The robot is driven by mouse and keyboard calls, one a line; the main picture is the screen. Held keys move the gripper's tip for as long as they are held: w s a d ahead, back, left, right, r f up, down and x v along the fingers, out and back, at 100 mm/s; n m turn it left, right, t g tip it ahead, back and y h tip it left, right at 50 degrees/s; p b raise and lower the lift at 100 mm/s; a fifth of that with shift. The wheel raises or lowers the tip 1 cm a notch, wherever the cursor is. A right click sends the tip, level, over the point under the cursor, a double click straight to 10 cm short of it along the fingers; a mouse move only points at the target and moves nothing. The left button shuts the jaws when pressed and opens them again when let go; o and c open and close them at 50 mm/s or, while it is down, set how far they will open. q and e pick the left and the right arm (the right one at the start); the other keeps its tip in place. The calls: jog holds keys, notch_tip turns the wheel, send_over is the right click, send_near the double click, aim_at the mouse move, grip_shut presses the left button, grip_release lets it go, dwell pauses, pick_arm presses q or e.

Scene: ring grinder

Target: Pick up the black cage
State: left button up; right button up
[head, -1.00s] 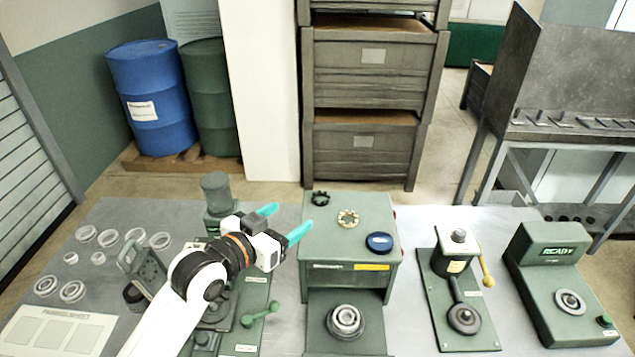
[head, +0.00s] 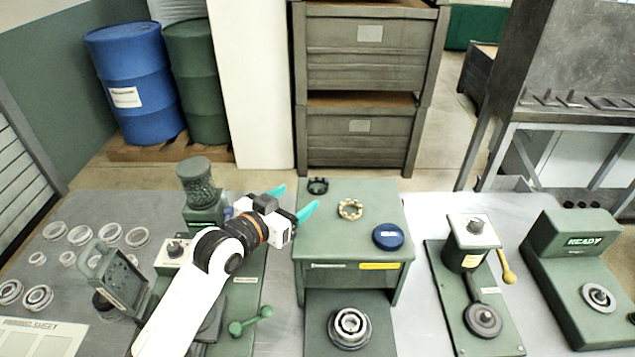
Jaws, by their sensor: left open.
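The black cage (head: 317,186) is a small dark ring with a notched rim. It lies on the back left of the top of a green box-shaped stand (head: 347,233) in the head view. My left gripper (head: 292,203) has teal fingertips spread apart and is empty. It is just left of and in front of the black cage, with the right fingertip close to it in the picture. I cannot tell the height between them. My right gripper does not show.
On the same stand lie a brass cage (head: 349,209) and a blue lid (head: 388,237). A bearing (head: 349,327) sits on the lower front plate. A green machine with a jar (head: 197,183) stands left, and a lever press (head: 474,240) right. Several rings lie far left.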

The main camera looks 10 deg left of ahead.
aim_at(314, 192)
pick_arm(q)
jog(key=shift+x, duration=1.05)
jog(key=shift+w+d+p, duration=0.3)
jog(key=shift+w+p, duration=0.25)
jog(key=shift+w, duration=0.05)
jog(key=p+x, duration=0.1)
jog(key=x, duration=0.2)
jog(key=shift+w+d, duration=0.1)
jog(key=shift+w, duration=0.05)
jog(key=shift+w+d+f, duration=0.15)
jog(key=shift+w+d, duration=0.05)
jog(key=shift+w, duration=0.2)
jog(key=c, duration=1.1)
